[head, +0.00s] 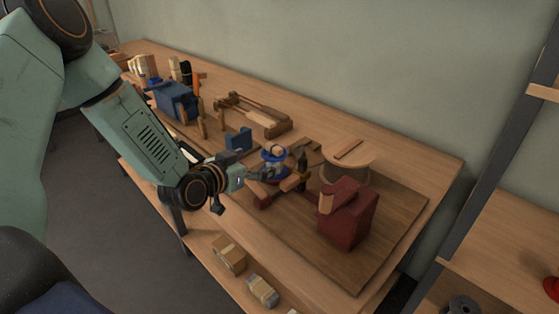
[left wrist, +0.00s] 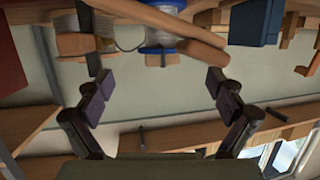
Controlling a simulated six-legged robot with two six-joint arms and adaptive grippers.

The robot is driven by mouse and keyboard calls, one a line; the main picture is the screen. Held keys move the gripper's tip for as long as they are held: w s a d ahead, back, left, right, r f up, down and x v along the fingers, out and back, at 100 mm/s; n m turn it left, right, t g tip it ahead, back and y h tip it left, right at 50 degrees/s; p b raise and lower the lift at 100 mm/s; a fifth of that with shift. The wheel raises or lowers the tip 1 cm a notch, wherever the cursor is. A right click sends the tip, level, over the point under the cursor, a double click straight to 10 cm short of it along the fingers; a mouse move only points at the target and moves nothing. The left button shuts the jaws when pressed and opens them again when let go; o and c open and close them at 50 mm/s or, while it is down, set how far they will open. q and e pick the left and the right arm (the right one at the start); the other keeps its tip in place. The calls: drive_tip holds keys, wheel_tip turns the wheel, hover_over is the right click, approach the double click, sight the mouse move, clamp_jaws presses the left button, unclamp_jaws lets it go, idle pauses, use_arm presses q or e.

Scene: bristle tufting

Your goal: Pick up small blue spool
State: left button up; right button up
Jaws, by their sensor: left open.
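The small blue spool (head: 273,155) stands on the wooden workbench (head: 420,170), with blue flanges and something tan at its top. In the left wrist view the spool (left wrist: 160,47) shows at the upper middle, with a pale winding. My left gripper (head: 252,180) is just left of and in front of the spool in the head view. In the left wrist view its two fingers (left wrist: 154,90) are spread wide with nothing between them, and the spool lies beyond the gap. The gripper hides part of the spool's surroundings. My right gripper is not in view.
A round wooden stand (head: 348,155) is behind. A blue block (head: 239,139) and a wooden frame (head: 255,115) are farther left. The board's right front (head: 385,240) is clear.

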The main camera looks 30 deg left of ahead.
sight(269, 157)
use_arm(q)
drive_tip(key=shift+w+f, duration=0.1)
drive_tip(key=shift+w, duration=0.15)
drive_tip(key=shift+w+a+f+b, duration=0.3)
drive_tip(key=shift+w+a+f, duration=0.05)
drive_tip(key=shift+w, duration=0.05)
drive_tip(key=w, duration=0.1)
drive_tip(key=w+d+b, duration=0.1)
drive_tip(key=w, duration=0.1)
drive_tip(key=shift+w+d+f, duration=0.3)
drive_tip(key=shift+w, duration=0.05)
drive_tip(key=shift+w+f, duration=0.1)
drive_tip(key=shift+w, duration=0.15)
drive_tip(key=shift+w+a+f, duration=0.15)
drive_tip(key=shift+w+a, duration=0.1)
drive_tip(key=shift+s+d, duration=0.1)
drive_tip(key=shift+d, duration=0.15)
drive_tip(key=c, duration=0.4)
drive_tip(key=shift+a, duration=0.2)
drive_tip(key=c, duration=0.5)
drive_tip(key=shift+d, duration=0.15)
drive_tip(key=c, duration=0.4)
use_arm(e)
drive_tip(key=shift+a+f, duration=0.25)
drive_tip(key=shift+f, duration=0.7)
